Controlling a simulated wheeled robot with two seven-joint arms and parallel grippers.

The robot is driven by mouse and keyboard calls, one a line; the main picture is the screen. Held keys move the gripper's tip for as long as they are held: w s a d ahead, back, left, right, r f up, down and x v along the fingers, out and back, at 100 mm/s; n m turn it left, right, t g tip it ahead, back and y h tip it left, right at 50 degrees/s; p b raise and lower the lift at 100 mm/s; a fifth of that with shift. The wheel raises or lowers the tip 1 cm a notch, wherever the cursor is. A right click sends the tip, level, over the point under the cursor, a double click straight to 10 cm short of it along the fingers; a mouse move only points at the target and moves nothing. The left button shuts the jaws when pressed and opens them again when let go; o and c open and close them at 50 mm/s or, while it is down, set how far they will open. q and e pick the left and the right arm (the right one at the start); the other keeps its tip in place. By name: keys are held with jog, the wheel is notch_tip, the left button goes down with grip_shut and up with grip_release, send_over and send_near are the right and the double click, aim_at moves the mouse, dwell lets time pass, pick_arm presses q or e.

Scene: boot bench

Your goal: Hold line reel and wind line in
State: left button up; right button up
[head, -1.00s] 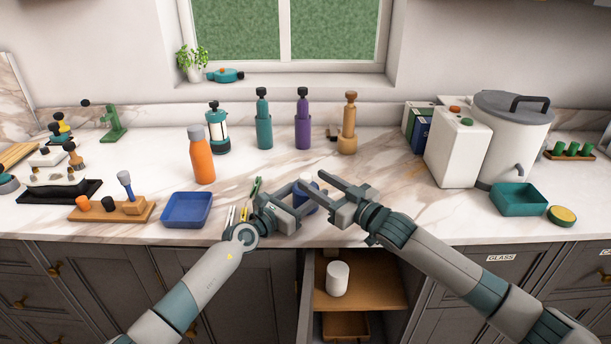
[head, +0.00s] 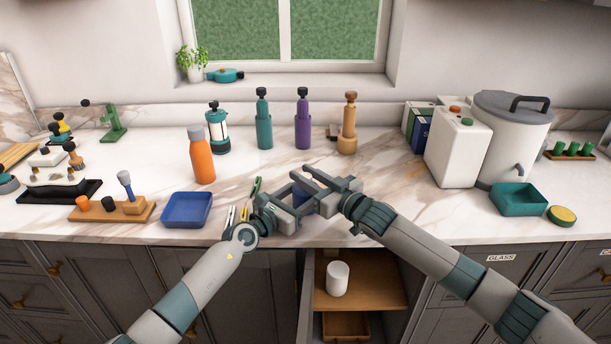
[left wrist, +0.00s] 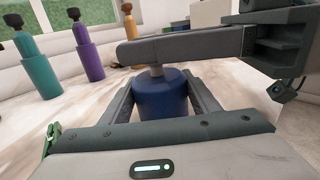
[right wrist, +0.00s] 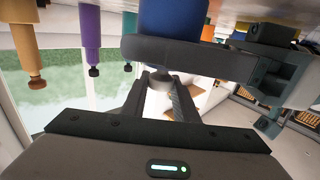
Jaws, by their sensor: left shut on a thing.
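The line reel is a dark blue cylinder (head: 301,204) near the counter's front edge, partly hidden by the grippers in the head view. In the left wrist view the blue reel (left wrist: 162,97) sits between the fingers of my left gripper (head: 297,197), which is shut on it. The line itself is not clearly visible.
An orange bottle (head: 201,156) and several tall bottles stand behind. A white canister (head: 459,150) and teal tray (head: 518,199) are at right. An open cupboard (head: 358,285) lies below the edge.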

jog(key=shift+s+a+m+t+h, duration=0.1)
jog(key=shift+a+m+t+h, duration=0.2)
jog(key=shift+m, duration=0.1)
jog(key=shift+h, duration=0.3)
jog(key=shift+r+m+t+h, duration=0.1)
jog(key=shift+m+t+h, duration=0.4)
jog(key=shift+m+t, duration=0.1)
jog(key=shift+d+r+m+t+h, duration=0.1)
jog(key=shift+m+t+h, duration=1.05)
jog(key=shift+h, duration=0.75)
jog(key=shift+d+m, duration=0.1)
jog(key=shift+m, duration=0.25)
jog(key=o, duration=1.1)
jog(key=shift+d+f+h, duration=0.15)
jog(key=shift+f+h, duration=0.05)
jog(key=shift+h, duration=0.1)
